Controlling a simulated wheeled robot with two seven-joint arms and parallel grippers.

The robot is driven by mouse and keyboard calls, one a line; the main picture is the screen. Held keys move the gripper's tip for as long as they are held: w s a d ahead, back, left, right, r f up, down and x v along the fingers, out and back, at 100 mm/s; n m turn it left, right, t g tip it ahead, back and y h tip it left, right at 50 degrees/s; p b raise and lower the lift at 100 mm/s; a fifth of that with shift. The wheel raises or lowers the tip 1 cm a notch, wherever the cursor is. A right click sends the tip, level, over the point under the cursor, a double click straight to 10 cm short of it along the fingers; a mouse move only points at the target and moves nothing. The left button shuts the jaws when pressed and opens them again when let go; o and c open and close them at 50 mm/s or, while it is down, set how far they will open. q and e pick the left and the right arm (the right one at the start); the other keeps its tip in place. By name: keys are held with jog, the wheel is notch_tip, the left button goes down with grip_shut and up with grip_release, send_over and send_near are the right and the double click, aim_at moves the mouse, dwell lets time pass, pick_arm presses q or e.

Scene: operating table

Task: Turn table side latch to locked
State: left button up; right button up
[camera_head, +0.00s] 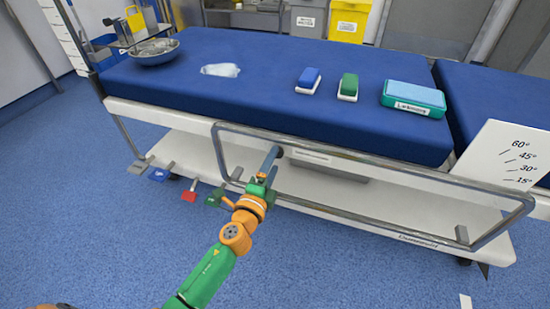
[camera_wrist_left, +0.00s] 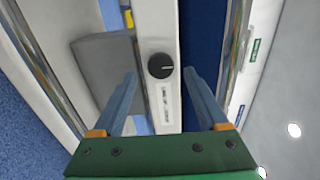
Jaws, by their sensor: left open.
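The table side latch, a dark round knob (camera_wrist_left: 160,66) with a small light mark at its right edge, sits on the white side strip of the operating table. In the left wrist view it lies between the tips of my left gripper (camera_wrist_left: 160,74), which is open. The fingers are apart from the knob on both sides. In the head view my left gripper (camera_head: 272,158) reaches the table's side, and the knob is largely hidden at its fingertips. A small label (camera_wrist_left: 165,105) is beside the knob; its words are unreadable. My right gripper is not in view.
A metal side rail (camera_head: 370,157) runs along the table in front of its side. On the blue tabletop (camera_head: 260,70) are a metal bowl (camera_head: 154,55), a blue brush (camera_head: 308,80), a green brush (camera_head: 348,86) and a teal box (camera_head: 413,98). Coloured pedals (camera_head: 190,192) are low at left.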

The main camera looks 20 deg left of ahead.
pick_arm(q)
jog(key=s, duration=0.5)
jog(key=shift+a, duration=0.1)
